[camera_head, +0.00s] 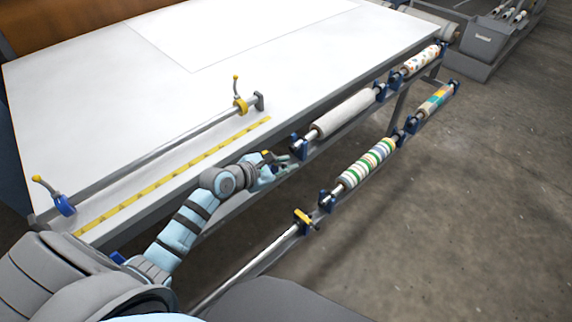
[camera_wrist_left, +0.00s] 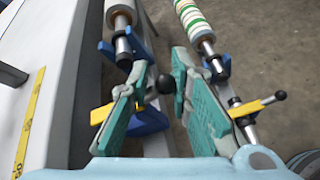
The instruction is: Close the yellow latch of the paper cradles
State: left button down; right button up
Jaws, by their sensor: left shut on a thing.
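My left gripper (camera_head: 279,166) is at the front edge of the press table, at a blue paper cradle on the upper rail. In the left wrist view its two teal fingers (camera_wrist_left: 165,108) stand around the black knob of a yellow latch (camera_wrist_left: 103,113), shut on that latch. The left finger partly hides the latch and the blue cradle (camera_wrist_left: 148,122) under it. A second yellow latch (camera_head: 303,217) sits on the lower rail; it also shows in the left wrist view (camera_wrist_left: 257,105), right of the fingers. My right gripper is not in view.
A white roll (camera_head: 345,114) and a dotted roll (camera_head: 420,61) lie along the upper rail. A striped roll (camera_head: 366,164) and a multicoloured roll (camera_head: 435,99) lie along the lower rail. A metal bar (camera_head: 160,150) and yellow ruler (camera_head: 170,178) lie on the white table (camera_head: 90,80).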

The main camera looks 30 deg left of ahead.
pick_arm(q)
jog(key=c, duration=1.7)
grip_release()
jog(key=shift+s+a+f, duration=0.15)
jog(key=shift+s+f, duration=0.1)
jog(key=shift+f, duration=0.25)
jog(key=shift+a, duration=0.1)
jog(key=v, duration=1.1)
jog(key=shift+r, duration=0.55)
jog(key=shift+s+a, duration=0.15)
jog(key=shift+s, duration=0.05)
